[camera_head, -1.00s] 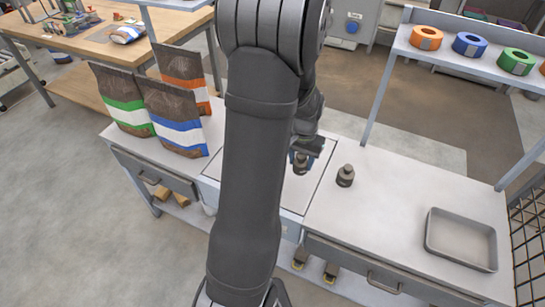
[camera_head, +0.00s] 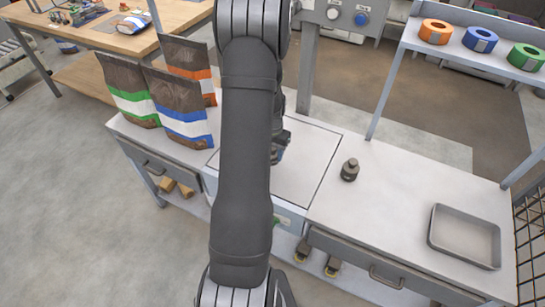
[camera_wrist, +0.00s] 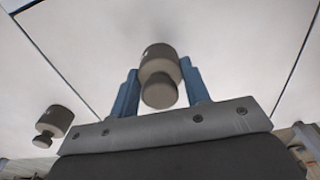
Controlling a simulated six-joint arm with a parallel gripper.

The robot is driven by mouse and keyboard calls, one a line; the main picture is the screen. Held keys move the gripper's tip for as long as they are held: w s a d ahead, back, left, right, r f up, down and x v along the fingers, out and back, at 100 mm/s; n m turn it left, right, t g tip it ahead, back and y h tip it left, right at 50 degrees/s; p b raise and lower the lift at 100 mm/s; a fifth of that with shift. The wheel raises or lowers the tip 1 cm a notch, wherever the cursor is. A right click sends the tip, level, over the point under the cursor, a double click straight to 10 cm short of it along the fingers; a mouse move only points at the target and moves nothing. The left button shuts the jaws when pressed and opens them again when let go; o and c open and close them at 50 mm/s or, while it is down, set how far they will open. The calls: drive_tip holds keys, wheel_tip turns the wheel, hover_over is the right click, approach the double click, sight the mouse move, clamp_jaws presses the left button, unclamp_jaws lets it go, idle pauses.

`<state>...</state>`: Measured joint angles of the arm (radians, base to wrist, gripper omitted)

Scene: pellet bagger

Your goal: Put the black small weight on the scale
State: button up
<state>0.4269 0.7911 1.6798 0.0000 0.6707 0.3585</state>
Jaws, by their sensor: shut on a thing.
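A small dark weight with a knob (camera_wrist: 160,75) is between the blue fingers of my gripper (camera_wrist: 159,84) in the wrist view. My gripper is shut on it. The scale's pale square plate (camera_head: 312,165) lies in the bench, and the held weight is over it; I cannot tell whether it touches the plate. In the head view my arm hides the held weight and most of my gripper (camera_head: 278,154). A second dark knobbed weight (camera_head: 349,170) stands upright on the bench right of the plate; it also shows at lower left in the wrist view (camera_wrist: 52,124).
Several brown bags with striped bands (camera_head: 180,115) stand left of the scale. A grey metal tray (camera_head: 437,240) lies at the bench's right. A shelf with coloured tape rolls (camera_head: 480,40) is at the back right. The bench between second weight and tray is clear.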

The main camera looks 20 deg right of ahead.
drive_tip(key=shift+f, duration=1.4)
drive_tip(key=shift+f, duration=0.2)
drive_tip(key=o, duration=1.3)
drive_tip(key=shift+o, duration=0.2)
drive_tip(key=shift+r, duration=0.1)
wheel_tip(320, 180, up, 12)
drive_tip(key=shift+r, duration=0.1)
